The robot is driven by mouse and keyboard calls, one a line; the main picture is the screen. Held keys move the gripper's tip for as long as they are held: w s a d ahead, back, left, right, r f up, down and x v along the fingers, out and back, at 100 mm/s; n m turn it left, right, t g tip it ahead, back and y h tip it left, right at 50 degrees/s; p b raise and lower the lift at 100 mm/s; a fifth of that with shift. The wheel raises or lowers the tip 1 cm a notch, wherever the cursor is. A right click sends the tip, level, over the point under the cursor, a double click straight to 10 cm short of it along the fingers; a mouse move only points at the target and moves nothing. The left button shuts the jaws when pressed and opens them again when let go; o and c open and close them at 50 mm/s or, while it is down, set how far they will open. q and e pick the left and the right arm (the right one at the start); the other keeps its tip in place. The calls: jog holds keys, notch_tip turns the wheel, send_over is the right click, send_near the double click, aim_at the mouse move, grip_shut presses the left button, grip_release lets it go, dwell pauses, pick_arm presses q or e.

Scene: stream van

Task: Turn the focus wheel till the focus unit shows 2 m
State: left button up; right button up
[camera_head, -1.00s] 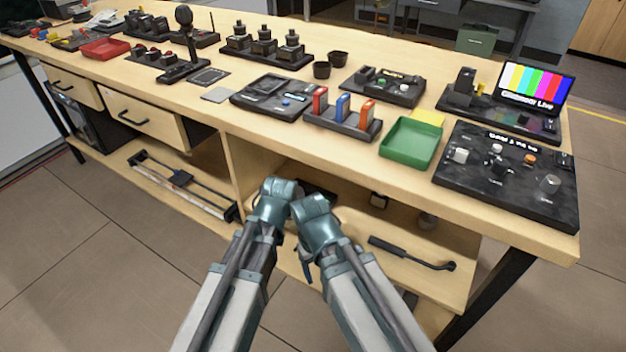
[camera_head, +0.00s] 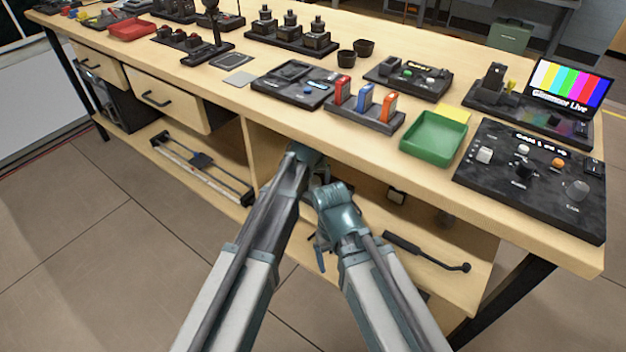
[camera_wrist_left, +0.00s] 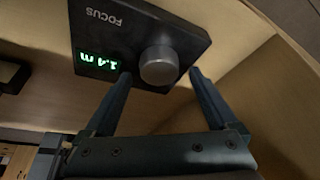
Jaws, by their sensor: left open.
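The focus unit (camera_wrist_left: 130,20) is a dark box in the left wrist view, seen upside down, with the label FOCUS. Its green display (camera_wrist_left: 98,64) seems to read 1.4 m. The focus wheel (camera_wrist_left: 159,65) is a round grey knob beside the display. My left gripper (camera_wrist_left: 161,74) is open, with one finger on either side of the wheel; I cannot tell whether they touch it. In the head view the left arm reaches into the bay under the tabletop, where the unit is hidden. My right gripper (camera_head: 319,250) is small and dark below its wrist, its jaws unclear.
The wooden bench top (camera_head: 330,125) overhangs my left arm. A control panel (camera_head: 535,180), a green tray (camera_head: 433,137) and a card rack (camera_head: 362,117) stand along its front edge. A dark handled tool (camera_head: 425,252) lies on the lower shelf, right of my right arm.

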pick_arm(q)
jog(key=shift+f, duration=0.5)
pick_arm(e)
jog(key=shift+f, duration=0.4)
pick_arm(q)
jog(key=c, duration=1.4)
jog(key=shift+o, duration=0.2)
jog(key=shift+m+h, duration=0.4)
jog(key=shift+m, duration=0.5)
jog(key=o, duration=1.4)
jog(key=shift+c, duration=0.2)
jog(key=shift+r, duration=0.15)
